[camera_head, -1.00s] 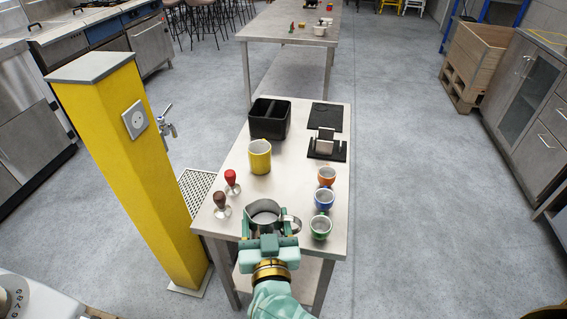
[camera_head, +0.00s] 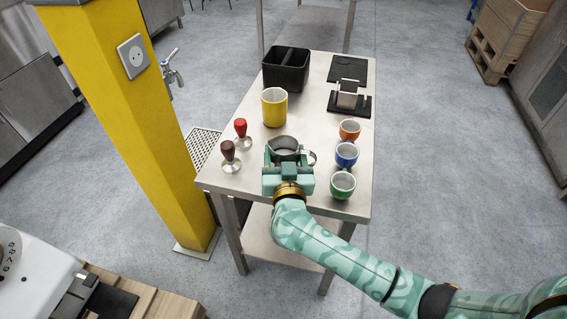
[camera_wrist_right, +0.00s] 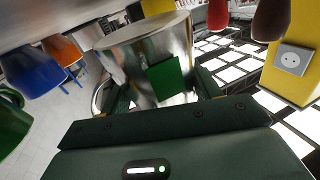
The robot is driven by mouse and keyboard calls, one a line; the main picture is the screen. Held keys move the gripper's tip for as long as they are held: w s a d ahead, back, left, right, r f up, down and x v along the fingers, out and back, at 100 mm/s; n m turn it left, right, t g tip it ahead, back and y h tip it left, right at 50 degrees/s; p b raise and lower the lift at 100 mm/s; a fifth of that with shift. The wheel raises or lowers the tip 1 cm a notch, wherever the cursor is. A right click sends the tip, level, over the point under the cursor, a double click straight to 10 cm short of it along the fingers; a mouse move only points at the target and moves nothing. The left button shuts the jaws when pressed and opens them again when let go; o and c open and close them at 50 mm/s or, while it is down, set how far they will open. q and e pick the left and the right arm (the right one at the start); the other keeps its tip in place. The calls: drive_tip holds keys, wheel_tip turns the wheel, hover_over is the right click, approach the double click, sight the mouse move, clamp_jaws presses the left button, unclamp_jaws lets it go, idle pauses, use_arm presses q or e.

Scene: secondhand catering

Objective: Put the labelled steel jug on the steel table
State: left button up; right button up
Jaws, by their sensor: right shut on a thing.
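The steel jug (camera_head: 285,145) is a round, open-topped metal pitcher with its handle on the right. My right gripper (camera_head: 286,160) is shut on it, with a finger on each side. In the right wrist view, which is upside down, the jug (camera_wrist_right: 145,50) shows a green label (camera_wrist_right: 166,79). The jug is upright over the front part of the near steel table (camera_head: 310,110), between the tampers and the cups. I cannot tell whether its base touches the tabletop. My left gripper is out of view.
A brown tamper (camera_head: 229,148) and red tamper (camera_head: 241,127) stand left. Green (camera_head: 343,186), blue (camera_head: 347,156) and orange (camera_head: 350,130) cups line the right. Behind are a yellow mug (camera_head: 274,110), a black bin (camera_head: 285,72) and a black stand (camera_head: 348,100). A yellow post (camera_head: 125,120) stands left.

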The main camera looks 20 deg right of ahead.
wheel_tip(320, 180, down, 3)
drive_tip(key=shift+r+b, duration=0.2)
drive_tip(key=shift+b, duration=0.25)
drive_tip(key=shift+r, duration=0.3)
drive_tip(key=o, duration=1.3)
drive_tip(key=shift+f, duration=0.15)
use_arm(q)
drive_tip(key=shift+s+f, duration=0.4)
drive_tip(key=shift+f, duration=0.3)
use_arm(e)
drive_tip(key=shift+s+a+p, duration=0.1)
drive_tip(key=shift+s+p, duration=0.25)
drive_tip(key=shift+p, duration=0.05)
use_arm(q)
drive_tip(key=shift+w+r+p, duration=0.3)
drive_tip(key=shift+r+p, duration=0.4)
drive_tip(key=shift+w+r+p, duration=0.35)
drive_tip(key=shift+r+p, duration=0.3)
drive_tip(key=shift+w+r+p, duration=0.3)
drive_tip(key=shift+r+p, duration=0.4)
use_arm(e)
drive_tip(key=shift+v, duration=5.65)
